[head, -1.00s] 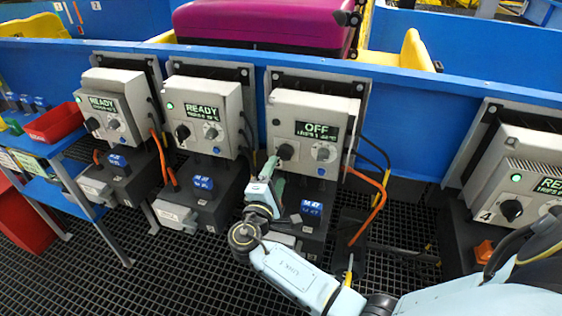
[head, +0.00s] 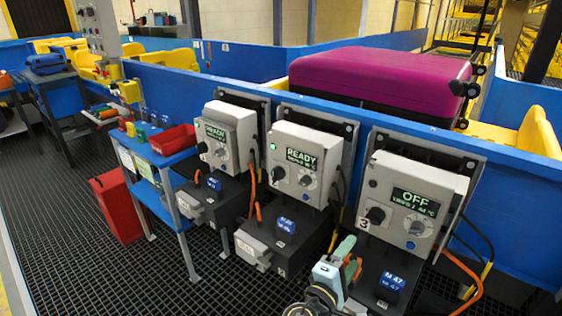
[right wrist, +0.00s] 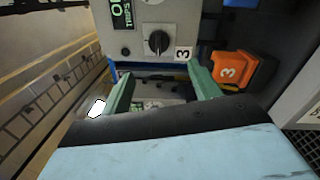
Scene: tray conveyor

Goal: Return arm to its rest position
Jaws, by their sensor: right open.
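My right gripper (head: 346,262) is low in the head view, below and in front of the control box that reads OFF (head: 414,200). In the right wrist view its two green fingers (right wrist: 158,92) are spread apart with nothing held between them. The black knob (right wrist: 158,42) of the box marked 3 is beyond the fingertips, apart from them. That knob also shows in the head view, pointing at an angle. My left gripper is not in view.
Two boxes reading READY (head: 302,160) stand to the left. An orange block marked 3 (right wrist: 232,68) is close to one finger in the wrist view. A blue shelf (head: 165,150) holds a red bin (head: 173,139). A magenta suitcase (head: 375,82) lies behind the blue wall. Grating floor is open at left.

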